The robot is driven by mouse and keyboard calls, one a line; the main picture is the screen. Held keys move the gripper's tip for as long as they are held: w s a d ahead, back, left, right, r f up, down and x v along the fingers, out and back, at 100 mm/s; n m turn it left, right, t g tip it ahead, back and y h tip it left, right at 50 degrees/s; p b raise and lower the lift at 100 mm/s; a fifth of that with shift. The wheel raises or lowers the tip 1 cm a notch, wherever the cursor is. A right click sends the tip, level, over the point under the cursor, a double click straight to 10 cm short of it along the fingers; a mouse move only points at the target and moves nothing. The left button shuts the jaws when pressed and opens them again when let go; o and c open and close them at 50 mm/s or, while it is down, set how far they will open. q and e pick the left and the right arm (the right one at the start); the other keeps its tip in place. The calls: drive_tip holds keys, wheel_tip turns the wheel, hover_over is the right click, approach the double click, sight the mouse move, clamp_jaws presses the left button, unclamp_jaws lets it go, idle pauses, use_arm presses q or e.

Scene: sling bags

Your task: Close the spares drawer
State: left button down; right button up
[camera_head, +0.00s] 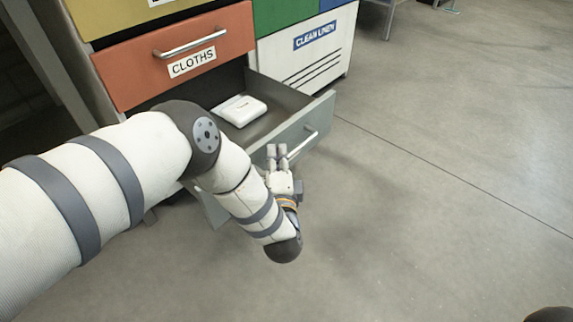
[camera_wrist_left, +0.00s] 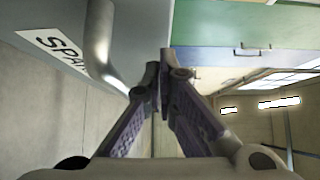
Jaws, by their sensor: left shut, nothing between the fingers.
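The spares drawer (camera_head: 318,113) is the bottom grey drawer and stands pulled out, with a white packet (camera_head: 239,110) lying inside it. Its front carries a metal bar handle (camera_head: 303,144). In the left wrist view the grey front shows a partly visible label (camera_wrist_left: 62,50) reading "SPA", and the handle (camera_wrist_left: 99,45) is close by on the left. My left gripper (camera_head: 277,150) is at the drawer front, just left of the handle in the head view. Its fingers (camera_wrist_left: 160,75) are shut with nothing between them. Whether they touch the front is unclear. My right gripper is not in view.
Above the open drawer is an orange drawer (camera_head: 175,55) labelled "CLOTHS", which is shut. A white "CLEAN LINEN" front (camera_head: 318,60) stands to the right. The concrete floor (camera_head: 440,170) on the right is clear.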

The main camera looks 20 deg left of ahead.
use_arm(q)
drive_tip(key=shift+a, duration=0.15)
drive_tip(key=w+a+b, duration=0.2)
drive_tip(key=w+a, duration=0.2)
drive_tip(key=a, duration=0.6)
drive_tip(key=w+a+b, duration=0.3)
drive_tip(key=w+a, duration=0.1)
drive_tip(key=a, duration=0.7)
drive_tip(key=w+a+b, duration=0.3)
drive_tip(key=a, duration=0.8)
drive_tip(key=shift+w+a, duration=0.25)
drive_tip(key=shift+w, duration=0.15)
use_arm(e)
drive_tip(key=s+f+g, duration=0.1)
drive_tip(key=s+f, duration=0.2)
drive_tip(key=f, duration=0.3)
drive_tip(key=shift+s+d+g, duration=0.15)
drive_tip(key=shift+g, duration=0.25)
use_arm(q)
drive_tip(key=shift+r, duration=0.15)
